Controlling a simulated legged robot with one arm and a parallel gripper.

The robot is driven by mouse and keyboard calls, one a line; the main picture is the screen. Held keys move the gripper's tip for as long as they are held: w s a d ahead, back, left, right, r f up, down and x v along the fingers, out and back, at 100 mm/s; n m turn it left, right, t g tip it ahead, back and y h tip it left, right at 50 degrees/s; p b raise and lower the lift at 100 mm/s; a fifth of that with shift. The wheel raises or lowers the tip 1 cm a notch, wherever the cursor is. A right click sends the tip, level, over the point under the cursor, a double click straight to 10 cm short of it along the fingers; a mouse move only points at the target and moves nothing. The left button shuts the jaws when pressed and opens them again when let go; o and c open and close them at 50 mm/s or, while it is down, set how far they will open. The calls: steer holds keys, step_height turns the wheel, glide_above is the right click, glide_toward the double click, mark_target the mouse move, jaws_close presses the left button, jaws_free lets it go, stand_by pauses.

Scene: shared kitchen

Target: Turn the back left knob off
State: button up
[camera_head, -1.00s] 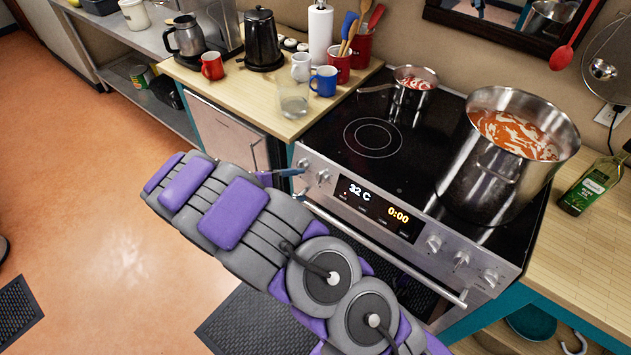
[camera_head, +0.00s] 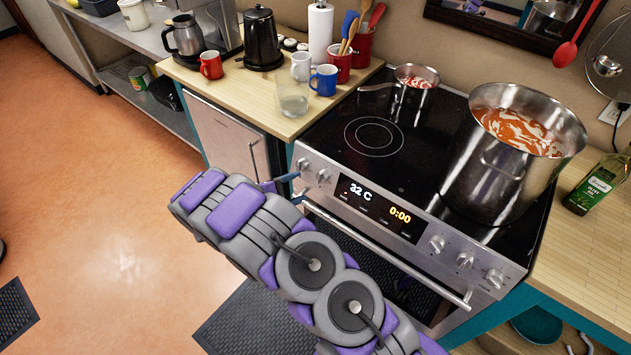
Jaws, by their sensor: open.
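The stove's front panel carries a left pair of knobs, the outer one (camera_head: 303,164) and the inner one (camera_head: 322,176). Three more knobs, including a middle one (camera_head: 465,261), sit right of the display (camera_head: 382,207). Which knob serves the back left burner cannot be read. My gripper (camera_head: 286,180) is at the panel's left end, just below and left of the outer left knob. It is open, with only a thin bluish finger showing past my purple and grey arm. The rest is hidden, and contact with the knob cannot be told.
A small pan (camera_head: 413,88) of red food stands at the back left of the cooktop, and a large pot (camera_head: 470,180) at the right. The oven handle (camera_head: 388,254) runs below the knobs. Mugs, a glass (camera_head: 293,97) and a utensil holder stand on the left counter.

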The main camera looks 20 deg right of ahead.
mark_target(317, 179)
steer(key=b+x, duration=0.1)
steer(key=x, duration=0.7)
steer(key=shift+w+d+b, duration=0.1)
steer(key=shift+d+b, duration=0.1)
steer(key=shift+b, duration=0.1)
steer(key=shift+c, duration=0.3)
steer(key=c, duration=1)
